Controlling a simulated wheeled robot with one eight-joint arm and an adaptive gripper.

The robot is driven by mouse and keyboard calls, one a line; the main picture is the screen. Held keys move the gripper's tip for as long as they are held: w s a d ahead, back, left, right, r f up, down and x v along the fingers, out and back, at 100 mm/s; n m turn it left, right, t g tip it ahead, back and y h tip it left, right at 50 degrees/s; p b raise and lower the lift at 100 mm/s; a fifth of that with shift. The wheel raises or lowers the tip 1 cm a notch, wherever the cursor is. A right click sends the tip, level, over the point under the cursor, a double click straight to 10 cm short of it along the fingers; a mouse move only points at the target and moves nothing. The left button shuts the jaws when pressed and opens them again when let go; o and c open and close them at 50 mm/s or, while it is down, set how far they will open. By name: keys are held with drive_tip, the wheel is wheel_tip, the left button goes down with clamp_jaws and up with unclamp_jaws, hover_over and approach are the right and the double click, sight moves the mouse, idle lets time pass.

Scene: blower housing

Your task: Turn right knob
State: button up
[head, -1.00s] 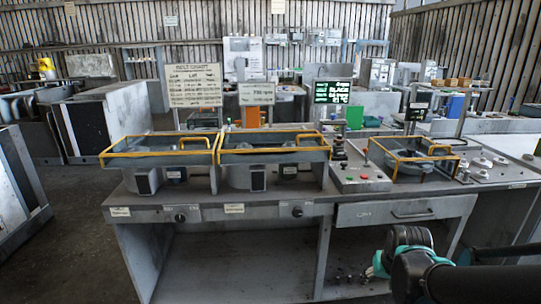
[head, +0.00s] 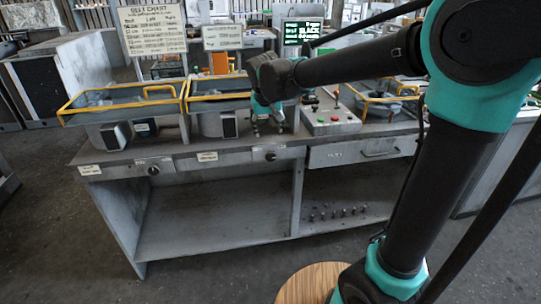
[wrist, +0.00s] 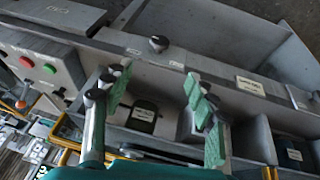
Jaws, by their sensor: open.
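The right knob (head: 270,156) is a small dark round knob on the bench's front panel. It also shows in the wrist view (wrist: 158,43), beyond my fingertips. The left knob (head: 153,170) is on the same panel, further left; it also shows at the right edge of the wrist view (wrist: 315,97). My gripper (head: 268,122) is above the bench's front edge, just over the right knob and apart from it. In the wrist view my gripper (wrist: 157,75) has its green-padded fingers spread wide with nothing between them.
The yellow-railed trays (head: 120,102) stand behind the panel. A control box (head: 330,121) with red and green buttons is right of my gripper. A drawer (head: 360,150) is below it. The floor before the bench is clear, except for a round wooden top (head: 312,284) near me.

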sight(271, 154)
drive_tip(key=x, duration=1.7)
drive_tip(key=shift+d+f, duration=0.1)
drive_tip(key=c, duration=1.2)
